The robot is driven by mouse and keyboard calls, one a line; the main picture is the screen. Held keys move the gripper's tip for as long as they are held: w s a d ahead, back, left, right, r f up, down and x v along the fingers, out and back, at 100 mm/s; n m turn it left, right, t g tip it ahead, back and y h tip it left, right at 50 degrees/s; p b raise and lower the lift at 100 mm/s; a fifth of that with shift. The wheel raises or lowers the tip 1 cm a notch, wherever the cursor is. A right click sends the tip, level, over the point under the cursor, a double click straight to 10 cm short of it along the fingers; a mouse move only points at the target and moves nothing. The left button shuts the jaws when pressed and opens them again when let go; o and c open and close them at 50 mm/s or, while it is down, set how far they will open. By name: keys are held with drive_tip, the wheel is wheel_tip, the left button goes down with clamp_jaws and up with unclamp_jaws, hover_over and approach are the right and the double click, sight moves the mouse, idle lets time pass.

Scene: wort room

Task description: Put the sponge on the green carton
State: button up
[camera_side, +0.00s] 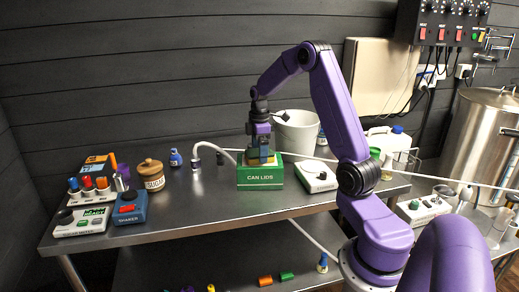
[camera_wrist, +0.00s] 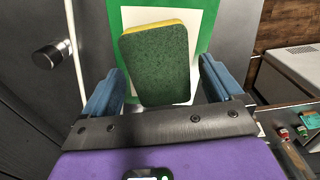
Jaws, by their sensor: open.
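The green carton (camera_side: 260,178), marked CAN LIDS, stands on the steel table. Its green and white top (camera_wrist: 205,28) shows in the wrist view. The sponge (camera_wrist: 157,64), dark green with a yellow edge, lies over the carton's white top panel, slightly turned. My gripper (camera_side: 262,156) is right above the carton in the side view, pointing down. In the wrist view its blue fingers (camera_wrist: 162,85) stand apart on both sides of the sponge, with gaps between. In the side view the gripper mostly hides the sponge.
A white device (camera_side: 316,177) stands close right of the carton, and a white bucket (camera_side: 297,133) behind it. A white hose (camera_side: 215,147) runs behind the carton. A lidded jar (camera_side: 151,174) and a blue shaker (camera_side: 129,208) stand left. The table front is clear.

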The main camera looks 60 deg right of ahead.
drive_tip(key=shift+r, duration=0.1)
wheel_tip(320, 180, up, 11)
drive_tip(key=s+a+n, duration=0.1)
drive_tip(key=s+a, duration=0.3)
drive_tip(key=a, duration=0.9)
drive_tip(key=s+a+n, duration=0.1)
drive_tip(key=s+a, duration=0.3)
drive_tip(key=a, duration=0.9)
drive_tip(key=s+a+f, duration=0.2)
drive_tip(key=s, duration=0.5)
drive_tip(key=s+a+f+n, duration=0.1)
drive_tip(key=s+a, duration=0.1)
drive_tip(key=s, duration=0.4)
drive_tip(key=s+a+f, duration=0.2)
drive_tip(key=s, duration=0.5)
drive_tip(key=shift+s+a+f+n, duration=0.25)
drive_tip(key=shift+s+f+n, duration=0.05)
